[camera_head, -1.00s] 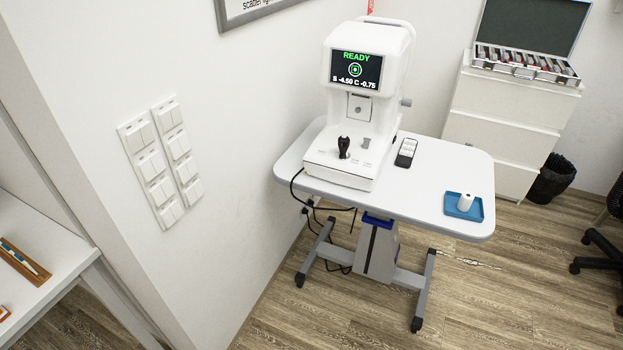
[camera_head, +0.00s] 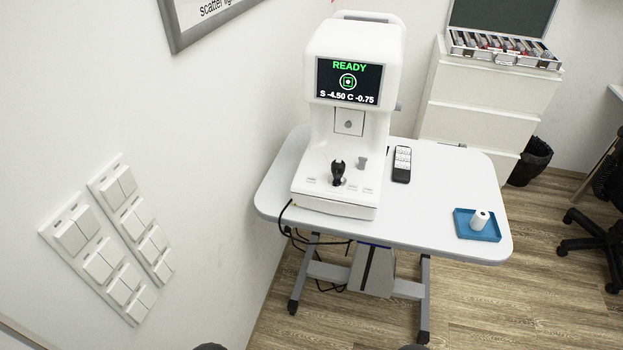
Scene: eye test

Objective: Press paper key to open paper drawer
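The white eye-test machine (camera_head: 352,45) stands on the table, its lit screen (camera_head: 348,82) showing READY and S -4.50 C -0.75. Its base (camera_head: 318,203) has a black joystick (camera_head: 338,174), a small grey knob (camera_head: 361,163) and several small flat keys. The key labels are too small to read, so I cannot tell which is the paper key. No open drawer shows on the base. Neither gripper shows; only dark rounded tips, perhaps of my own arms, touch the bottom edge.
The white table (camera_head: 440,190) holds a remote (camera_head: 402,164) and a blue tray (camera_head: 464,231) with a paper roll (camera_head: 480,220). White drawers (camera_head: 480,100), a bin (camera_head: 530,160) and a chair (camera_head: 590,230) stand at right. Wall switches (camera_head: 100,250) are at left.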

